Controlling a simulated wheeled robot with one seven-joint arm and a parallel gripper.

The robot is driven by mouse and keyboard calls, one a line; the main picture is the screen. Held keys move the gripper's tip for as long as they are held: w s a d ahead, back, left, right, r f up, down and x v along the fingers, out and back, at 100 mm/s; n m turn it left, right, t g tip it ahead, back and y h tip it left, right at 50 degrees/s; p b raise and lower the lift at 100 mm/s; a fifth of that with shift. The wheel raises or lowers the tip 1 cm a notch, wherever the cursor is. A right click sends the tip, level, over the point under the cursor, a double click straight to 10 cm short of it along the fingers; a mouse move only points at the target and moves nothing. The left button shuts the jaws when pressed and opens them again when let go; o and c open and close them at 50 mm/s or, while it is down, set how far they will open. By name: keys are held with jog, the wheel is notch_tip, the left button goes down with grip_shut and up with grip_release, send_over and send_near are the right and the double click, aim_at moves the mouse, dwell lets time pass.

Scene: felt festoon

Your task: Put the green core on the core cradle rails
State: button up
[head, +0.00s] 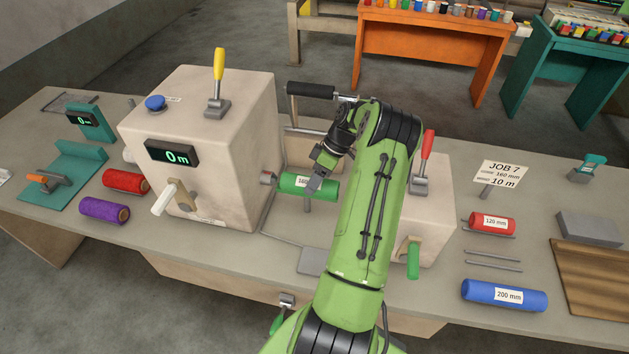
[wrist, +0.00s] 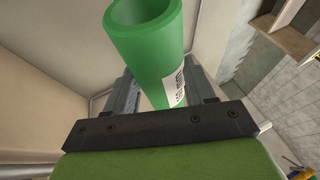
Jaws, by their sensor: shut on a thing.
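The green core (head: 294,184), a hollow tube with a white label, is beside the spindle on the right face of the large beige machine (head: 240,140). My gripper (head: 316,182) is shut on it. In the wrist view the green core (wrist: 150,45) sits between the fingers of my gripper (wrist: 165,92), its open end toward the camera. The head view does not clearly show whether the core touches the spindle. The core cradle rails (head: 493,261) are two thin bare grey rods on the bench at the right, between the red 120 mm core and the blue 200 mm core.
A smaller beige block (head: 432,205) with a red lever and green handle stands between my gripper and the rails. The red core (head: 492,223) and blue core (head: 504,295) flank the rails. A job card (head: 499,174) reads core 160 mm, wind 10 m.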

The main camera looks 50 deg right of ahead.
jog(key=o, duration=1.2)
